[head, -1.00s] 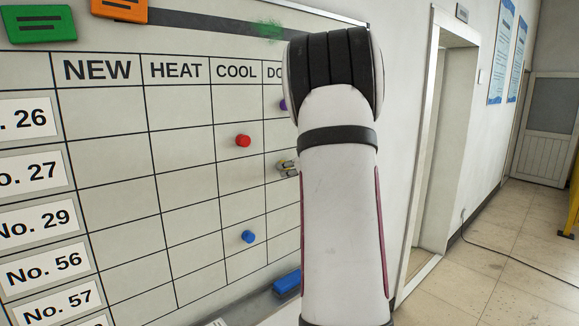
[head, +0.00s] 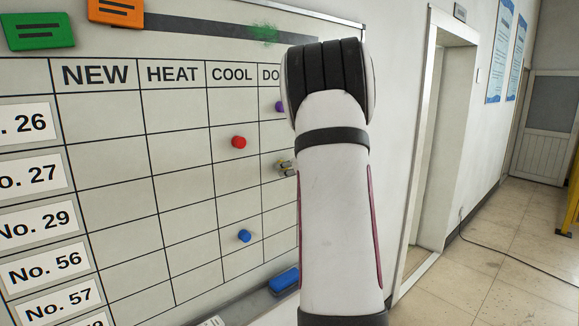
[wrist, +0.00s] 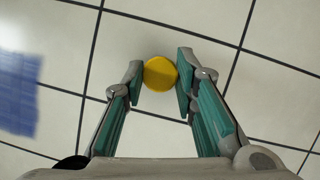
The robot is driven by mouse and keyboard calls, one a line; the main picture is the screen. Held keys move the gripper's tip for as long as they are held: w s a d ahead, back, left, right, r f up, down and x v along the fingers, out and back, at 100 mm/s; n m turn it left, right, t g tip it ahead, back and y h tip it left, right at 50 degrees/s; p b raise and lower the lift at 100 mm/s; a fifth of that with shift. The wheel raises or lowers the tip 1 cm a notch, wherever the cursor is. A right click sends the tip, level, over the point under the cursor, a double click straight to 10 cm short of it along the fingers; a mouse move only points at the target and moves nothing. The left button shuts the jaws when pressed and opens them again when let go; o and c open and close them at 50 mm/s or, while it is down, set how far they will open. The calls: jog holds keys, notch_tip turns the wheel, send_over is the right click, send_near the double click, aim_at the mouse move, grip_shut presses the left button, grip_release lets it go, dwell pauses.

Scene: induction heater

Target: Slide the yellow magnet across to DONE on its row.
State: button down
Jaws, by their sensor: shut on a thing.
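The yellow magnet (wrist: 160,73) is a round disc on the white board, seen between my fingertips in the wrist view. It lies inside one cell, clear of the black grid lines around it. In the head view the magnet (head: 279,163) shows only in part, in the DONE column just right of the COOL/DONE line, one row below the red magnet's row. My gripper (wrist: 161,79) is shut on the yellow magnet, with a finger on each side. In the head view my gripper (head: 287,168) is at the board, partly hidden behind my arm.
A red magnet (head: 239,142) and a blue magnet (head: 244,236) are in the COOL column. A purple magnet (head: 279,106) is in DONE near the top. A blue eraser (head: 285,281) lies at the board's lower edge. My arm hides much of DONE and the right edge.

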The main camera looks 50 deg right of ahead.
jog(key=shift+w, duration=0.1)
dwell(0.3)
jog(key=c, duration=1.2)
grip_release()
jog(key=v, duration=1.2)
